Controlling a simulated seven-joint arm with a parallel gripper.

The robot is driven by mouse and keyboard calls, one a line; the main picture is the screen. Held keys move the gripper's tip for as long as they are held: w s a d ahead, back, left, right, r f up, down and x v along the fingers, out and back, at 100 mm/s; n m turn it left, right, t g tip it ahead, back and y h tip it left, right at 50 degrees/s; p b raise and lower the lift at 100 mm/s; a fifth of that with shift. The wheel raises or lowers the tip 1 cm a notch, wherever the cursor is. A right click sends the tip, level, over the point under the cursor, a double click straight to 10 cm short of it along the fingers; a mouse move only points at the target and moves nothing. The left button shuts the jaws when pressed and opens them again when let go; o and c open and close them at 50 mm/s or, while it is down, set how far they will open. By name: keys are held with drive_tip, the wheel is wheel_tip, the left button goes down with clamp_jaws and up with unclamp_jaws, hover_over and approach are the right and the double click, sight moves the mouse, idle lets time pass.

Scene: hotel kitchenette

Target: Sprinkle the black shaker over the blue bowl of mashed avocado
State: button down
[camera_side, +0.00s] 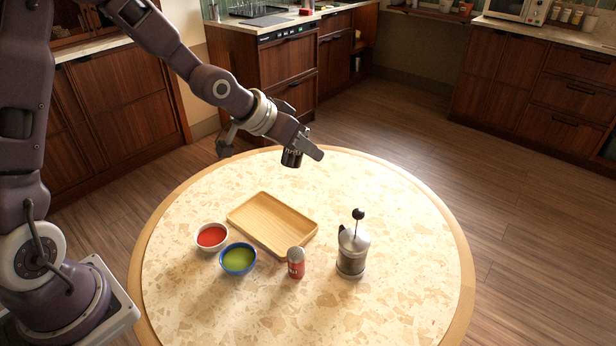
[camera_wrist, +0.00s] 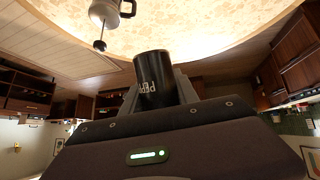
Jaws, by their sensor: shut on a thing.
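The black shaker (camera_side: 291,158) is in my gripper (camera_side: 305,151), held in the air above the far part of the round table. In the wrist view the shaker (camera_wrist: 156,80) sits between the fingers (camera_wrist: 158,92), with white lettering on its side that is partly hidden. The blue bowl (camera_side: 238,259) with green mashed avocado stands on the table, nearer the camera and to the left of the shaker. My gripper is well apart from the bowl. The bowl does not show in the wrist view.
A white bowl of red sauce (camera_side: 211,237) stands beside the blue bowl. A wooden tray (camera_side: 272,224) lies behind them. A red shaker with a grey top (camera_side: 296,263) and a French press (camera_side: 352,250) stand to the right. The table's front and right are clear.

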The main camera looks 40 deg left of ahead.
drive_tip(key=s+a+f+m+g+y, duration=0.1)
drive_tip(key=s+a+f+m+g, duration=0.1)
drive_tip(key=s+f+g, duration=0.3)
drive_tip(key=s+a+f+m+g+y, duration=0.1)
drive_tip(key=s+a+f+g, duration=0.3)
drive_tip(key=s+f, duration=0.4)
drive_tip(key=s+a+f+m+g, duration=0.2)
drive_tip(key=s+f+g, duration=0.4)
drive_tip(key=f, duration=0.3)
drive_tip(key=shift+s+a+m+g+y, duration=0.3)
drive_tip(key=shift+s+a+y, duration=0.1)
drive_tip(key=shift+s+a, duration=0.3)
drive_tip(key=shift+f+g+y, duration=0.15)
drive_tip(key=shift+g+y, duration=0.45)
drive_tip(key=shift+g, duration=0.6)
